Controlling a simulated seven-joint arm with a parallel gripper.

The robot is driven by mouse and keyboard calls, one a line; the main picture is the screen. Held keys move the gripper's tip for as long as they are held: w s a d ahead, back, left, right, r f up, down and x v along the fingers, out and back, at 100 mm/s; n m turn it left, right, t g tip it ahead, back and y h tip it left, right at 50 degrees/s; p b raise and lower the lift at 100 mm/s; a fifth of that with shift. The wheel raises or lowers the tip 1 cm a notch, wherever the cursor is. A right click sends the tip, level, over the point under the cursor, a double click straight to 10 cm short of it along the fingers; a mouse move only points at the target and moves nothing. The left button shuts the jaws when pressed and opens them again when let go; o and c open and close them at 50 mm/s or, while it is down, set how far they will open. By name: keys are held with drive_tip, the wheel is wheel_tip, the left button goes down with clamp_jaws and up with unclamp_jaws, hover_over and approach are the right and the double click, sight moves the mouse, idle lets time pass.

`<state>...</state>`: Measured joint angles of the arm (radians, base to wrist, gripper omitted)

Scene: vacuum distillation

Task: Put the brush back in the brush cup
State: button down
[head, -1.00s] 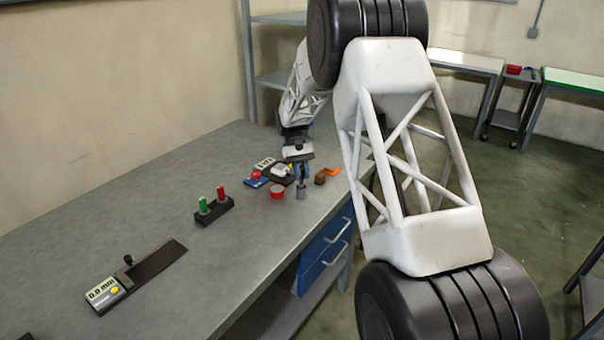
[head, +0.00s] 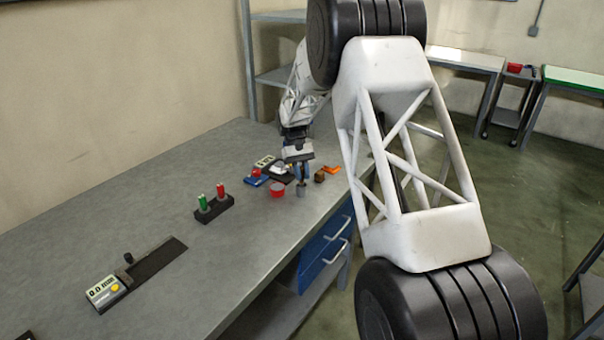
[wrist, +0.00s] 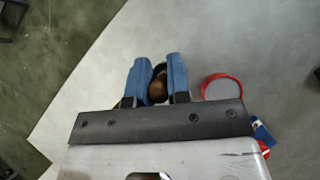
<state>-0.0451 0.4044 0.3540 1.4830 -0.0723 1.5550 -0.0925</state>
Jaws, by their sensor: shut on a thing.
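My gripper (head: 301,175) is at the far right part of the bench in the head view, pointing down, with blue fingers. It is shut on the brush (wrist: 158,88), whose rounded brown handle end shows between the fingers in the wrist view. A small grey cup, which looks like the brush cup (head: 301,191), stands on the bench directly below the fingers. The brush's lower part reaches down to the cup's mouth. I cannot tell how deep in the cup it is. In the wrist view the cup is mostly hidden by the fingers and handle.
A red-rimmed dish (head: 277,190) stands close left of the cup; it also shows in the wrist view (wrist: 221,89). A brown block (head: 319,178) and an orange piece (head: 332,170) lie right. A blue item with a red knob (head: 256,179) is left. The bench front edge is near.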

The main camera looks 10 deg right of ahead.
drive_tip(key=shift+f, duration=0.45)
idle(1.1)
drive_tip(key=shift+c, duration=2.2)
unclamp_jaws()
drive_tip(key=shift+r, duration=0.2)
drive_tip(key=shift+r, duration=3.35)
